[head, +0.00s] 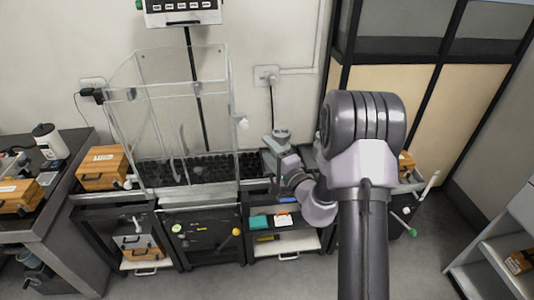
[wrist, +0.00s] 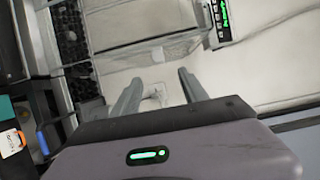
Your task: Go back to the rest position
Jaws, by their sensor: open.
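My gripper (wrist: 157,90) shows in the wrist view with its two grey fingers apart and nothing between them. Beyond the fingers are a pale wall and a white socket. In the head view my arm reaches forward from the bottom right of centre. Its wrist is bent to the left over the right part of the bench, and the fingers are hard to make out there.
A clear-walled enclosure (head: 187,57) stands on the bench left of my arm. Wooden boxes (head: 103,167) sit further left. A shelf (head: 287,243) with a teal item is below my wrist. A display unit (head: 183,12) hangs above. Floor is free at the lower right.

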